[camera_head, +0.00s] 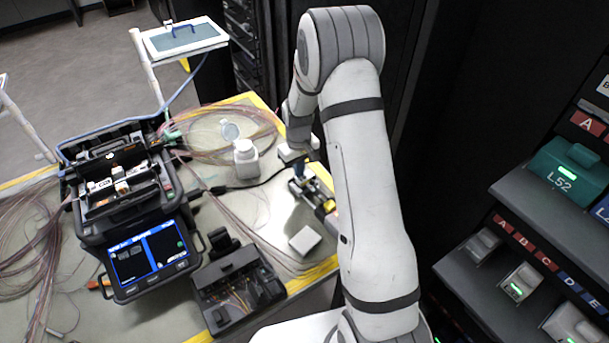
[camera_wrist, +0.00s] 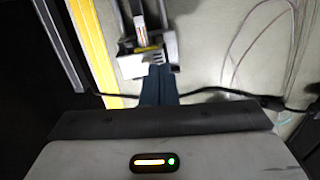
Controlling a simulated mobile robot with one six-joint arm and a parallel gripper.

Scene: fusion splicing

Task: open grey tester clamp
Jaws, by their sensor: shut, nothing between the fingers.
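The tester (camera_head: 314,192) is a small grey device with a yellow part, on the bench beside my arm in the head view. In the wrist view its grey metal clamp (camera_wrist: 135,66) shows at top centre, with rails and a white and orange piece behind it. My gripper (camera_wrist: 158,70) has dark blue fingers pressed together, with nothing between them. Its fingertips are right at the clamp's near edge; I cannot tell whether they touch it. In the head view my gripper (camera_head: 298,172) points down at the tester and partly covers it. The clamp's lid position is unclear.
A black fusion splicer (camera_head: 120,185) with a lit screen stands left on the bench. A white bottle (camera_head: 245,158), a white box (camera_head: 305,240) and a black open case (camera_head: 235,290) are near. A black cable (camera_wrist: 215,92) passes by my fingers. Racks stand right.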

